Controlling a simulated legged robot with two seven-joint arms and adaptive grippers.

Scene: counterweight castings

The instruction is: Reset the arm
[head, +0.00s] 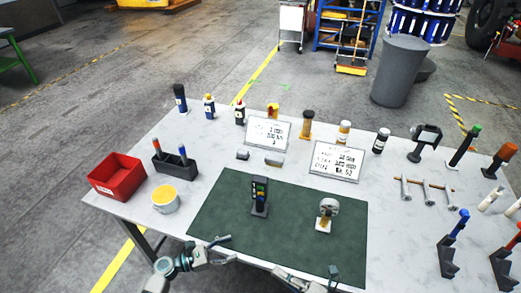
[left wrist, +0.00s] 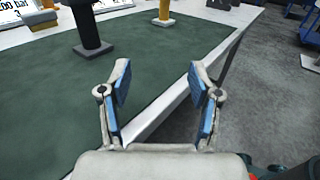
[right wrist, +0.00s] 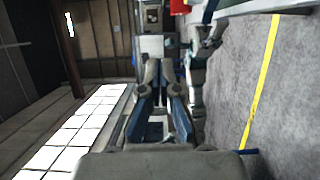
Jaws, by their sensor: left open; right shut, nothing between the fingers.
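My left gripper (head: 226,250) is at the front edge of the table, near the front left corner of the green mat (head: 225,207). In the left wrist view its fingers (left wrist: 158,78) are spread, with nothing between them. My right gripper (head: 333,277) is low at the front edge, right of the left one, and partly cut off by the picture's bottom. In the right wrist view its fingers (right wrist: 160,75) are together and hold nothing.
A red bin (head: 117,176), a yellow-topped tub (head: 166,199) and a dark holder (head: 175,163) stand at the left. Bottles and two white boards (head: 336,160) are behind the mat. Tools on stands (head: 448,243) and bolts fill the right. The front mat is mostly clear.

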